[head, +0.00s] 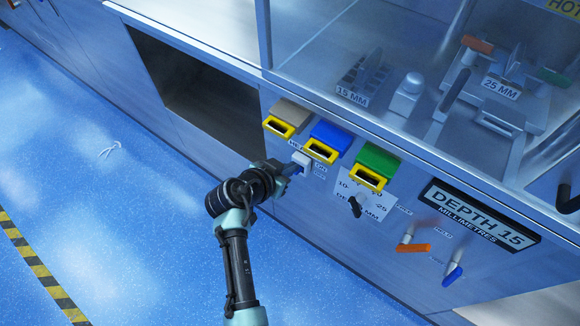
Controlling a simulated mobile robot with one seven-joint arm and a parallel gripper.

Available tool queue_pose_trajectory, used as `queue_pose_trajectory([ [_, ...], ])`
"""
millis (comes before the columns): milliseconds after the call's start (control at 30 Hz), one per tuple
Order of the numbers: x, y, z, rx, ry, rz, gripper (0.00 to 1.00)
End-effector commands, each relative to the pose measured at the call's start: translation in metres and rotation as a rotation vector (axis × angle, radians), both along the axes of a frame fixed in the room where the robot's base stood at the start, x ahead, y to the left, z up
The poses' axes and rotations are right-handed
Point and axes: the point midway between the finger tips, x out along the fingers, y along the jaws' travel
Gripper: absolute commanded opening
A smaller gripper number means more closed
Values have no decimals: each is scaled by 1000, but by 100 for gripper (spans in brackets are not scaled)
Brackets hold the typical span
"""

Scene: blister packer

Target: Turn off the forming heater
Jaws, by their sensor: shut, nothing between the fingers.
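A small white switch block (302,159) sits on the machine's front panel, below the yellow-rimmed blue box. A partly hidden label starting "HE" is above it, and small lettering that seems to read ON and OFF is to its right. My gripper (292,170) is shut and empty, with its tips right at the lower left of the switch. I cannot tell whether they touch it. The gripper and the steep view partly hide the switch, so its position cannot be read.
Tan (289,112), blue (331,136) and green (377,160) boxes jut out above the switch. A black depth knob (355,206), a "DEPTH 15" display (480,215), and orange (413,248) and blue (453,274) levers are to the right. The floor at left is mostly clear.

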Motion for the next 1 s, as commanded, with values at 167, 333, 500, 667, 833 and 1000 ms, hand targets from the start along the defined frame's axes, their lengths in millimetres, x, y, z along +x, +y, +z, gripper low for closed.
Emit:
queue_pose_trajectory([
  [167,0,0,0,0,0,0,0],
  [333,0,0,-1,-2,-2,1,0],
  [500,-2,1,-6,-18,-21,0,0],
  [667,-2,2,-4,-30,-40,1,0],
  [833,-3,2,-5,-41,-55,1,0],
  [1000,-4,3,-7,-54,-72,1,0],
])
